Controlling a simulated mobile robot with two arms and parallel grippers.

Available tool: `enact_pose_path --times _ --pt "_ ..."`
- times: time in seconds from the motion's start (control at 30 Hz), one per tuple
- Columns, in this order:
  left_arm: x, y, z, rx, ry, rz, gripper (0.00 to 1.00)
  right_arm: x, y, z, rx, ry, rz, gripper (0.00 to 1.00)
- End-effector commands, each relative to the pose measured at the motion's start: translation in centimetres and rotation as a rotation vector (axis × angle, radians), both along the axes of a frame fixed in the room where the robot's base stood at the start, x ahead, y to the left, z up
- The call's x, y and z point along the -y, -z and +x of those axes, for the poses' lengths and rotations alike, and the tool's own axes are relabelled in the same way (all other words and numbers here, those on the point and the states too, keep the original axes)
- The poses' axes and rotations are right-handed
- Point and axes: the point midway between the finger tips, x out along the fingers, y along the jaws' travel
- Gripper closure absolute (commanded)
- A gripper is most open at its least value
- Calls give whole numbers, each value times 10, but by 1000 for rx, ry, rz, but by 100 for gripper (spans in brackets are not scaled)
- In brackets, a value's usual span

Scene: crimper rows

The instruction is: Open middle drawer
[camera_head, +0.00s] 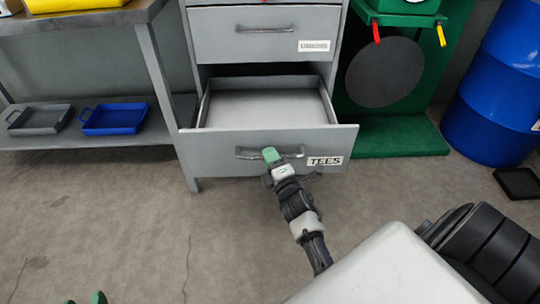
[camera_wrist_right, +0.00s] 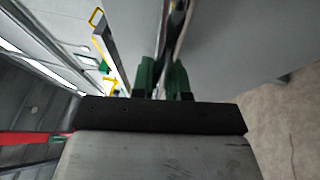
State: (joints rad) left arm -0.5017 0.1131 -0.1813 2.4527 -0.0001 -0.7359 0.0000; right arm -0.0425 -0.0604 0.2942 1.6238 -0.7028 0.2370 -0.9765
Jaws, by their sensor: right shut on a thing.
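A grey drawer labelled TEES (camera_head: 230,138) is pulled out of the grey cabinet, and its tray (camera_head: 262,108) looks empty. My right gripper (camera_head: 271,156) is at this drawer's metal handle (camera_head: 248,153). In the right wrist view its green fingers (camera_wrist_right: 163,80) are shut around the handle bar (camera_wrist_right: 176,30). The drawer above (camera_head: 225,35) is closed, with its own handle and a label too small to read. Whatever is below the open drawer is hidden. My left gripper's two green fingertips (camera_head: 85,299) show apart at the bottom left edge, touching nothing visible.
A metal bench (camera_head: 155,62) stands to the left, with grey (camera_head: 38,120) and blue (camera_head: 113,119) trays on its lower shelf. A green stand (camera_head: 400,138) and a blue drum (camera_head: 500,90) are to the right. The floor in front is mostly clear.

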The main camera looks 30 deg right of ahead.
Motion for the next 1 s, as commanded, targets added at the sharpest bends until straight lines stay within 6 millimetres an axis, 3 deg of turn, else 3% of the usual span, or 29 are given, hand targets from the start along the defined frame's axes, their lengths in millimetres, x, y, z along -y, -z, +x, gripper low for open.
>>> enact_pose_path --times 0.07,0.1,0.23,0.63,1.0 --pt "0 0 0 0 0 0 57 0 1 0 -2 0 -1 100" --pt "0 0 0 1 0 0 57 0 1 0 -2 0 0 81" --pt "0 0 0 1 0 0 57 0 1 0 -1 0 0 61" --pt "0 0 -1 -12 0 3 57 -1 2 -9 -3 1 2 61" --pt "-10 22 -19 -212 -15 50 57 -12 15 -79 -5 1 2 61"
